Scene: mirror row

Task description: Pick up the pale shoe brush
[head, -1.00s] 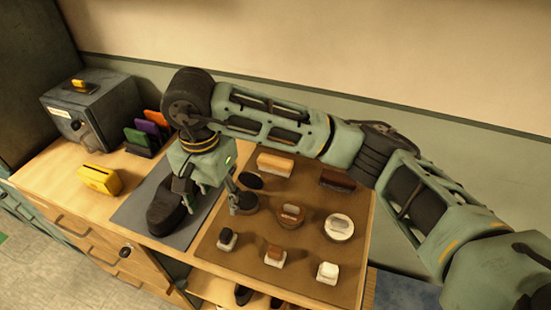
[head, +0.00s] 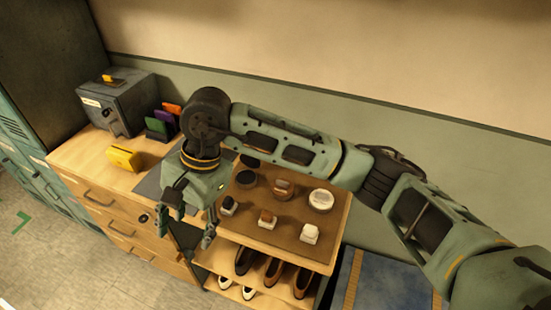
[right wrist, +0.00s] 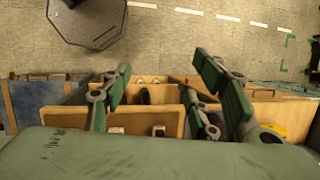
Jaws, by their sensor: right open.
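My right gripper (head: 187,228) is open and empty, fingers pointing down, at the front edge of the counter, left of the brown mat (head: 285,236). Its spread fingers also show in the right wrist view (right wrist: 160,92). On the mat's front row stand small pale-based pieces: one with a dark top (head: 228,206), one with a brown top (head: 267,218) and a whitish one (head: 310,233). The light-wood brush at the back of the mat, seen earlier, is hidden behind my right arm. My left gripper is not in view.
Two dark round pieces, a brown-topped piece (head: 283,188) and a pale round tin (head: 321,199) are also on the mat. Shoes (head: 273,273) fill the shelf below. A yellow block (head: 124,158), coloured upright pieces and a grey box (head: 119,101) stand at left.

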